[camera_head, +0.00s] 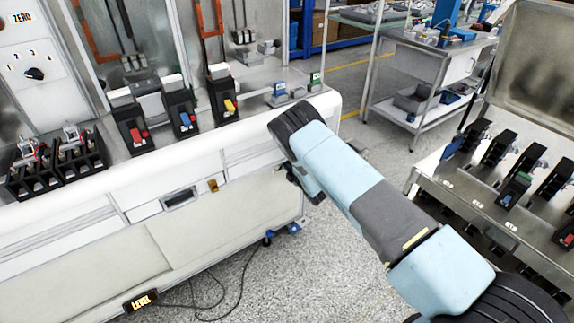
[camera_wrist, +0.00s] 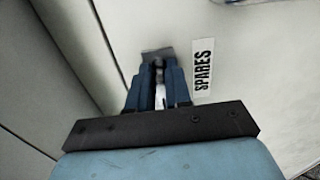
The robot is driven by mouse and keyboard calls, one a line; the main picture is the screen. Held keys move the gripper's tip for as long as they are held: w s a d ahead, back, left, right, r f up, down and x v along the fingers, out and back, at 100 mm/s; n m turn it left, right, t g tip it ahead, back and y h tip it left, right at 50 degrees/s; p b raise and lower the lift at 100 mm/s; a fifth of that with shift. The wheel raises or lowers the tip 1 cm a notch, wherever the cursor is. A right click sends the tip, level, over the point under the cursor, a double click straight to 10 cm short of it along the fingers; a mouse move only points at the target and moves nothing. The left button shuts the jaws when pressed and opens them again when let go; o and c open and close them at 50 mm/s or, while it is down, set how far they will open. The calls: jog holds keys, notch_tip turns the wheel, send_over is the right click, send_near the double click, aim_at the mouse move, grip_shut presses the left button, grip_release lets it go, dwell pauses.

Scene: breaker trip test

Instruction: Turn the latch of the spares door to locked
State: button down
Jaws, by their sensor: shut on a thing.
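The spares door (camera_wrist: 262,62) is a pale panel in the wrist view. A black-on-white SPARES label (camera_wrist: 204,68) is on it. The latch (camera_wrist: 157,54) shows as a small grey piece at the fingertips, left of the label. My gripper (camera_wrist: 159,76) has its two blue fingers shut on the latch. The fingers hide most of the latch, so I cannot tell its angle or whether it is locked. In the head view my arm reaches to the right end of the white bench, and my arm hides the latch and jaws.
The white bench (camera_head: 110,205) holds several breakers on top, including one with a red handle (camera_head: 138,135). A metal rack (camera_head: 440,180) of breakers stands at the right. A trolley (camera_head: 425,85) is behind. Cables (camera_head: 215,290) lie on the speckled floor.

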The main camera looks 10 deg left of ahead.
jog(key=shift+s+f, duration=0.15)
jog(key=shift+f, duration=0.1)
jog(key=c, duration=1.4)
grip_release()
jog(key=shift+o, duration=1.3)
jog(key=shift+r, duration=0.1)
jog(key=v, duration=1.3)
jog(key=shift+s+d, duration=0.2)
jog(key=shift+d, duration=0.15)
